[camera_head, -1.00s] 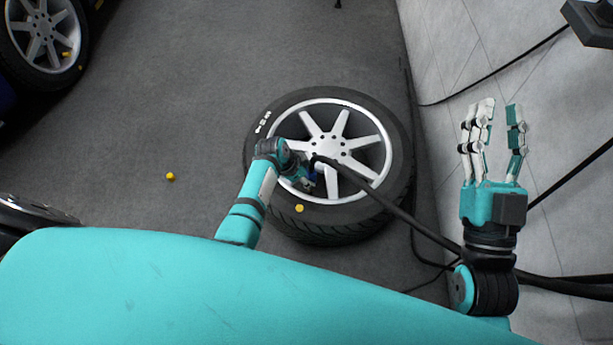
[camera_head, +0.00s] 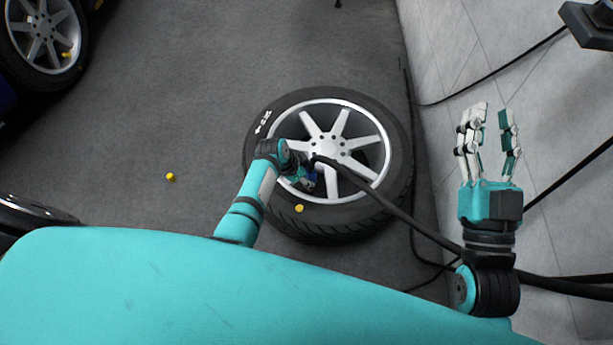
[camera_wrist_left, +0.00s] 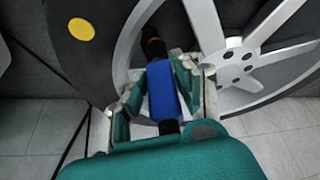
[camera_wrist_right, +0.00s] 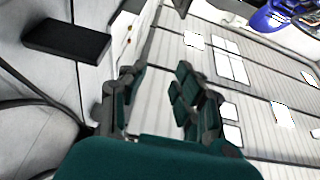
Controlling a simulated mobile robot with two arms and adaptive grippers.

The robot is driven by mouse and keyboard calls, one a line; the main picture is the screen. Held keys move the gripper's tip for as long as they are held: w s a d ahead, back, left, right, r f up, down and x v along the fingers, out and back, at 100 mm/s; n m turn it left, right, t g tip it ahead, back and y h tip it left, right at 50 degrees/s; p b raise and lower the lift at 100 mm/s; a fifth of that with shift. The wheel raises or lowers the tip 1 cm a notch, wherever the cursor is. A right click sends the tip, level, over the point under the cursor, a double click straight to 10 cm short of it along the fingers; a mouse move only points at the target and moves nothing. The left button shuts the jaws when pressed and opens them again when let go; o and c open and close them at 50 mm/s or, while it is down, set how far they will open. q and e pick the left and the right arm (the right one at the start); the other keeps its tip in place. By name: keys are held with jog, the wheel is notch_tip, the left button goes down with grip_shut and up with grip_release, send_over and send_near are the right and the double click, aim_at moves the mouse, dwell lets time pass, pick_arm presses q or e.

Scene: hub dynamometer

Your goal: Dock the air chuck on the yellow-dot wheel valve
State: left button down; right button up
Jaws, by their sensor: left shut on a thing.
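The wheel with a yellow dot (camera_head: 299,208) lies on its side on the grey floor, its silver spokes (camera_head: 325,143) facing up. The yellow dot also shows on the tyre in the left wrist view (camera_wrist_left: 81,29). My left gripper (camera_head: 306,180) is at the near left of the rim, shut on the blue air chuck (camera_wrist_left: 163,92). The chuck's dark tip (camera_wrist_left: 154,48) points toward the rim. Whether it touches the valve cannot be told; the valve is not clearly seen. My right gripper (camera_head: 488,130) is open and empty, right of the wheel.
A black hose (camera_head: 405,216) runs from the wheel to the lower right. Another wheel (camera_head: 42,38) stands at the upper left, with a yellow mark. A small yellow object (camera_head: 170,176) lies on the floor at left. Thin cables cross the pale tiles at right.

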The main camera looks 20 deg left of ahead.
jog(key=shift+f, duration=0.1)
dwell(0.4)
jog(key=shift+w+f+g+h, duration=0.25)
jog(key=shift+f+g+h, duration=0.25)
jog(key=shift+f, duration=0.4)
jog(key=shift+r, duration=0.15)
pick_arm(q)
jog(key=shift+f, duration=0.25)
pick_arm(e)
jog(key=shift+s+a+r+t+y, duration=0.1)
jog(key=shift+s+r+t+y, duration=0.15)
jog(key=shift+r+t+y, duration=0.35)
jog(key=shift+r, duration=0.25)
pick_arm(q)
jog(key=c, duration=1.3)
grip_release()
jog(key=shift+o, duration=0.2)
pick_arm(e)
jog(key=shift+s+r, duration=0.1)
pick_arm(q)
jog(key=shift+f, duration=0.1)
